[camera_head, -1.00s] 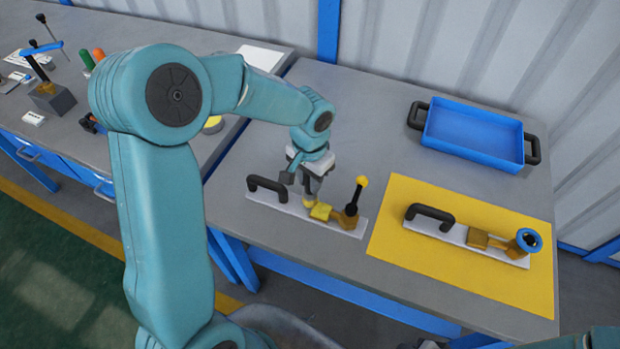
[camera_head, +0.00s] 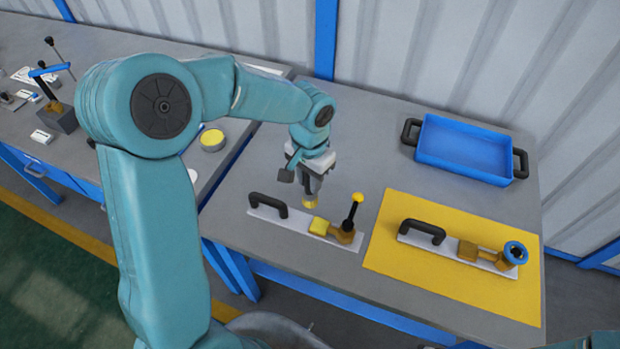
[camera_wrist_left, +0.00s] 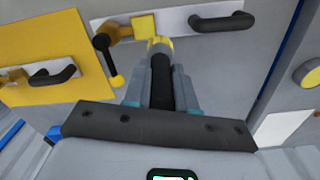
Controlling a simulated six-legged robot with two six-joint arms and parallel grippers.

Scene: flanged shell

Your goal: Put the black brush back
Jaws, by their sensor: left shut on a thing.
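My left gripper (camera_head: 311,184) is shut on the black brush, pointing downward above the grey table. The brush's yellow tip (camera_head: 310,203) shows below the fingers. In the left wrist view the black brush body (camera_wrist_left: 161,85) sits between the two fingers (camera_wrist_left: 161,92), with a yellow and grey end. Just below and in front is a brown fitting (camera_head: 343,236) with a yellow face (camera_head: 319,226) and a yellow-knobbed black lever, on a white plate (camera_head: 285,221) with a black handle. The tip appears apart from the yellow face. My right gripper is not in view.
A yellow mat (camera_head: 385,258) carries a second plate with a black handle (camera_head: 422,230) and a blue-ringed brown fitting (camera_head: 514,253). A blue tray (camera_head: 465,150) stands at the back right. A yellow-topped round tin (camera_head: 212,140) is on the left table.

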